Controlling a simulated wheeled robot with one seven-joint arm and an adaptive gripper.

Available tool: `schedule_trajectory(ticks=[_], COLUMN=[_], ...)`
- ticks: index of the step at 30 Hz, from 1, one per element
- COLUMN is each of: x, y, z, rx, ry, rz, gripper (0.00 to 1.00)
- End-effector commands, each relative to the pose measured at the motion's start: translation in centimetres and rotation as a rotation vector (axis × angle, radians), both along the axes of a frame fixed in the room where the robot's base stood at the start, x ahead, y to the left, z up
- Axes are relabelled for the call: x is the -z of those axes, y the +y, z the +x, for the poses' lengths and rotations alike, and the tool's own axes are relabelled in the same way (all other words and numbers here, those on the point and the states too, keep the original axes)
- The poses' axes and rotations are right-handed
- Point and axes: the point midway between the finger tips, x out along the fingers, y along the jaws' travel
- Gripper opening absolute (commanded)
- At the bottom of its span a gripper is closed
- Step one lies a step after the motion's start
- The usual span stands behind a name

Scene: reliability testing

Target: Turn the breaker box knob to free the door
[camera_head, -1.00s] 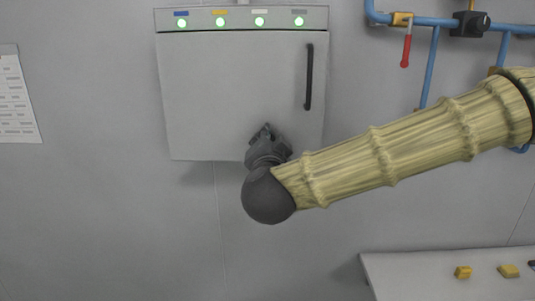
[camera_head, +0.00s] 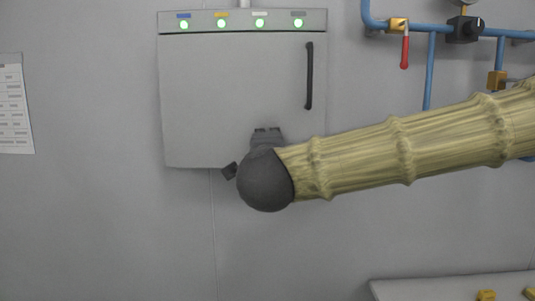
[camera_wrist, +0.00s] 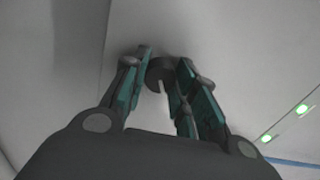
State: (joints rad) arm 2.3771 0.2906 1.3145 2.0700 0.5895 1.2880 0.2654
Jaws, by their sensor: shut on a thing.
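The breaker box (camera_head: 225,95) is a pale grey wall box with a closed-looking door and a black vertical handle (camera_head: 309,77) at the right. In the wrist view, a dark round knob (camera_wrist: 158,72) with a pale slot sits on a light grey surface. My gripper (camera_wrist: 165,62) is shut on the knob, with a teal-lined finger on each side of it. In the head view my gripper (camera_head: 267,136) is in front of the lower part of the door. My wrist and gripper hide the knob there.
Green lights (camera_head: 260,23) are lit along the box's top strip. Blue pipes (camera_head: 430,70) with a red-handled valve (camera_head: 405,50) are at the upper right, behind my arm. A pale table (camera_head: 440,287) stands at lower right. The wall left of the box is clear except for a paper sheet (camera_head: 14,105).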

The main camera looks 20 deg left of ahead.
Motion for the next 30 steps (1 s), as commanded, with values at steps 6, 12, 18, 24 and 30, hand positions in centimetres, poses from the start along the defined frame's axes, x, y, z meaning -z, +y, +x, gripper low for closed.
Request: schedule_trajectory(ticks=[6, 12, 18, 24, 30], x=[0.12, 0.07, 0.07, 0.05, 0.02], y=[0.00, 0.01, 0.01, 0.02, 0.00], z=[0.00, 0.00, 0.00, 0.00, -0.02], rx=[-0.001, -0.001, -0.001, 0.000, 0.000], ry=[0.010, 0.011, 0.011, 0.010, 0.009], rz=[0.029, 0.033, 0.032, 0.033, 0.032], gripper=[0.04, 0.04, 0.32, 0.51, 0.51])
